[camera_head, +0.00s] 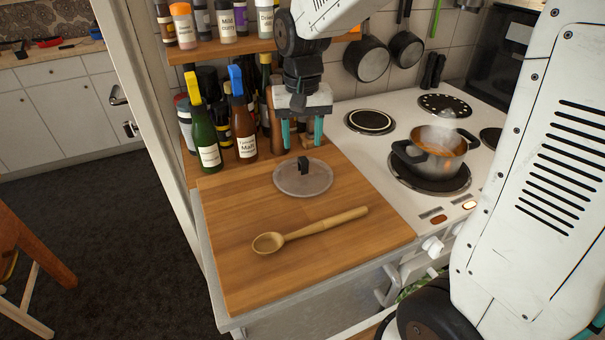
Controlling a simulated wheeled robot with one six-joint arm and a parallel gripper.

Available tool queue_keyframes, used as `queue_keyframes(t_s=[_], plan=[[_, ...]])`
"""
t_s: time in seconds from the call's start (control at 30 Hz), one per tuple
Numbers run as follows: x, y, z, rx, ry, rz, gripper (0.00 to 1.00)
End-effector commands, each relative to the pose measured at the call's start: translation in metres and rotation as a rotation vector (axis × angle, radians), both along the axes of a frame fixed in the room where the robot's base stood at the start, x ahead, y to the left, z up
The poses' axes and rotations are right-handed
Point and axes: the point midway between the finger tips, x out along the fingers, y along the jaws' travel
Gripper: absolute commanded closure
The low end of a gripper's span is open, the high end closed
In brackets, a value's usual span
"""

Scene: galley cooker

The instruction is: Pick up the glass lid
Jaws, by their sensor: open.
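The glass lid (290,183) is a clear, round disc with a black knob (303,165) on top. It lies on the wooden board (230,220) towards its back. My gripper (302,138) is above and slightly behind the lid in the picture, pointing down. Its two teal fingers are apart with nothing between them. The gripper does not appear to touch the lid; the exact height above it is hard to tell.
A wooden spoon (310,230) lies in front of the lid. Bottles (205,140) stand behind the board at left, below a spice shelf (225,48). A steaming pot (436,155) sits on the cooker (365,150) to the right. The board's front left is clear.

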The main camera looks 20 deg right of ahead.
Motion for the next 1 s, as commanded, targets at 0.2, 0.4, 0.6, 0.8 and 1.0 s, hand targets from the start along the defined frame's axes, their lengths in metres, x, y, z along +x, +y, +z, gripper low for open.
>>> queue_keyframes(t_s=[0.2, 0.4, 0.6, 0.8, 1.0], plan=[[0.001, -0.002, -0.031, 0.0, 0.004, 0.0, 0.51], [0.001, -0.002, -0.052, 0.0, 0.001, 0.0, 0.51], [0.001, -0.002, -0.053, 0.0, 0.0, 0.0, 0.51], [0.001, -0.002, -0.053, 0.0, 0.0, 0.0, 0.95], [0.001, -0.002, -0.053, 0.0, 0.0, 0.0, 1.0]])
